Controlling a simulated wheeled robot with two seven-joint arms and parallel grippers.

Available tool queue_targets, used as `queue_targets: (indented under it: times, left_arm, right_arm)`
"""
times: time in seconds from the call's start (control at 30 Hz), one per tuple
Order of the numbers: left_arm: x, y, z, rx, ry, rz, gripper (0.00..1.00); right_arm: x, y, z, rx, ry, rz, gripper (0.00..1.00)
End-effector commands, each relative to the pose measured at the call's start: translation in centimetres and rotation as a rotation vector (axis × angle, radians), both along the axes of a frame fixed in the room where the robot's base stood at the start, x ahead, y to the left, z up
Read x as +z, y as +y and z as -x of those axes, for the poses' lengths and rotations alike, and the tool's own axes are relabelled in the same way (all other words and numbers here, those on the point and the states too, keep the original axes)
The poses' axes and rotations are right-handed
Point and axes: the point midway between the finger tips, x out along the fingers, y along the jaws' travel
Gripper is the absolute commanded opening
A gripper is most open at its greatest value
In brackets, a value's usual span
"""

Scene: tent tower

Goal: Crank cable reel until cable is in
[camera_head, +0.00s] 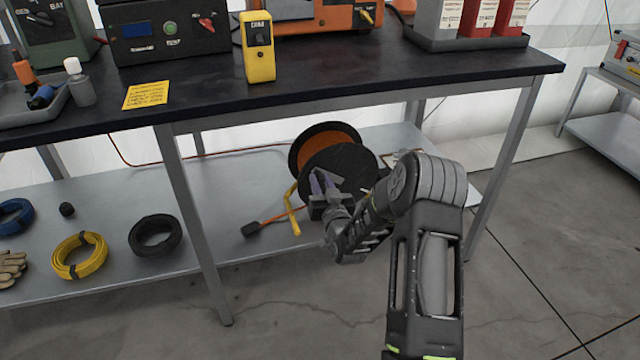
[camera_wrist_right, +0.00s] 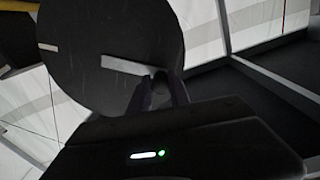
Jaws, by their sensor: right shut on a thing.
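The cable reel (camera_head: 339,162) stands on the lower shelf, with black round flanges, orange cable wound between them and a yellow stand (camera_head: 294,207). In the right wrist view the flange (camera_wrist_right: 100,55) fills the upper left, with a pale crank bar (camera_wrist_right: 122,66) across it. My right gripper (camera_head: 318,183) is at the flange's near face. Its fingertips (camera_wrist_right: 160,80) are shut at the end of the bar, on the crank handle, which they mostly hide. An orange cable end with a black plug (camera_head: 251,230) lies left of the stand. My left gripper is out of view.
The dark tabletop (camera_head: 350,92) hangs over the shelf (camera_head: 225,180). A table leg (camera_head: 195,215) stands left of the reel, another (camera_head: 500,165) to the right. Yellow (camera_head: 80,256) and black (camera_head: 155,235) coils lie left. A thin orange cable (camera_head: 150,166) runs behind.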

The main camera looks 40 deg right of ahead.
Motion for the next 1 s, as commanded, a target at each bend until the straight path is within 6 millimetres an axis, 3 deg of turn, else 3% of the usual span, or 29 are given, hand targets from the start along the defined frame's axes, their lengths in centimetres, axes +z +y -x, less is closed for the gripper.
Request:
queue_targets:
  times: [0.37,1.0]
  left_arm:
    - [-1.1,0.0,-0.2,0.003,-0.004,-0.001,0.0]
    - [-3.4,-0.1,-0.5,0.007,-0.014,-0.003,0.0]
  right_arm:
    - [1.6,-1.4,0.4,0.0,-0.08,-0.22,0.0]
    - [3.8,-5.8,1.9,0.0,-0.267,-0.751,0.0]
